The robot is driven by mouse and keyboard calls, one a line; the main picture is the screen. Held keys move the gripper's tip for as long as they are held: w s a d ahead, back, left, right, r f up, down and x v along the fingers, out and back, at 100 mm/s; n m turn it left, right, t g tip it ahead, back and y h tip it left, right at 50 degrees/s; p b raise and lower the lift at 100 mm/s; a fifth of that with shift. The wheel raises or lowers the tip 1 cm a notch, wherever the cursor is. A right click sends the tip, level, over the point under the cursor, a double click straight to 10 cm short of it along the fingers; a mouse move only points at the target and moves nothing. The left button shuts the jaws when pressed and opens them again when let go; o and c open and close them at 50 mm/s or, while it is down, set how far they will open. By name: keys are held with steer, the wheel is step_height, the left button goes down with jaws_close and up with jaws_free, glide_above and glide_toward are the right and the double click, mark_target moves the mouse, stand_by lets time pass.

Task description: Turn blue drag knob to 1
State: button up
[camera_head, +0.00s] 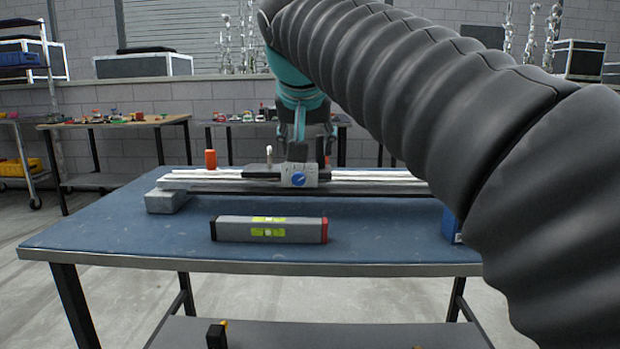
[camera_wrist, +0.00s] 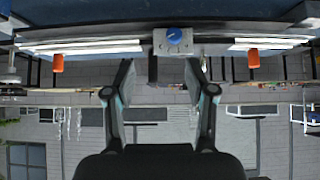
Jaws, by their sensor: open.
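The blue drag knob (camera_head: 298,179) is round and sits on the front of a small grey panel (camera_head: 312,174) on the rail assembly. It also shows in the wrist view (camera_wrist: 179,36), near the top middle, with marks around it; I cannot read its setting. My gripper (camera_wrist: 158,70) is open and empty, its two fingers spread apart. In the wrist view, the knob appears beyond the fingertips, toward the right finger, and is not touched. In the head view, my gripper (camera_head: 300,148) hangs directly above the panel, its fingertips hard to make out.
The long rail (camera_head: 220,186) lies across the blue table (camera_head: 120,225). A grey level (camera_head: 268,230) with yellow-green vials lies in front of it. An orange object (camera_head: 210,159) stands behind the rail. My arm hides the table's right part; the table's front left is clear.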

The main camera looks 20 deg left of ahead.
mark_target(298, 177)
steer(key=a+x, duration=0.1)
steer(key=x, duration=0.3)
steer(key=a+b+x, duration=0.1)
steer(key=x, duration=0.3)
steer(key=b+x, duration=0.1)
steer(key=x, duration=0.4)
steer(key=shift+w+a+r, duration=0.25)
steer(key=shift+a+r, duration=0.1)
steer(key=shift+a, duration=0.1)
jaws_close()
